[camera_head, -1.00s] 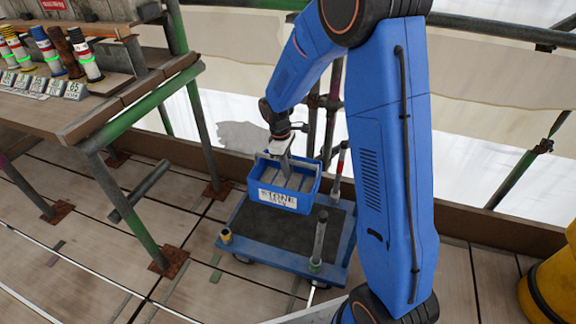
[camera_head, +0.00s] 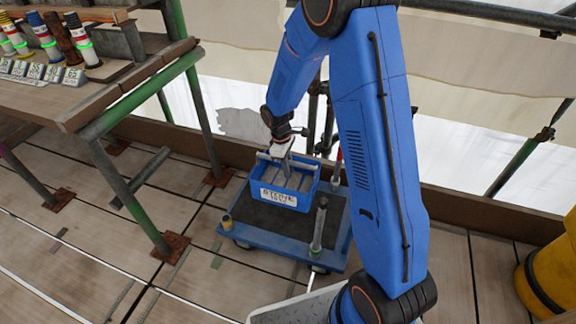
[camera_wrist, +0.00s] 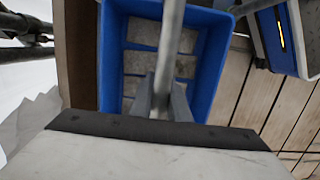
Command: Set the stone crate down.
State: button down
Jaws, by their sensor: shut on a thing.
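The stone crate (camera_head: 281,200) is a blue open box with a white label on its front and grey stone blocks inside. In the head view it is over the black deck of the blue trolley (camera_head: 240,237), at the deck's back left; whether it touches the deck is hard to tell. My gripper (camera_head: 284,163) is above the crate, shut on its grey bar handle. In the wrist view my gripper (camera_wrist: 164,105) grips the bar, with the crate's blue wall (camera_wrist: 215,62) and the blocks below. The crate looks level.
A wooden bench (camera_head: 60,105) with green-and-grey legs stands at the left, bearing striped cylinders. A yellow drum (camera_head: 550,275) is at the right edge. Scaffold rails and a low board run behind the trolley.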

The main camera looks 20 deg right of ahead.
aim_at(287, 185)
jog(key=shift+f, duration=6.35)
jog(key=c, duration=1.6)
grip_release()
jog(key=r, duration=0.5)
jog(key=w+a+r, duration=0.1)
jog(key=r, duration=0.5)
jog(key=a+r, duration=0.1)
jog(key=r, duration=0.5)
jog(key=shift+w+r, duration=0.15)
jog(key=shift+w, duration=0.15)
jog(key=shift+s, duration=0.1)
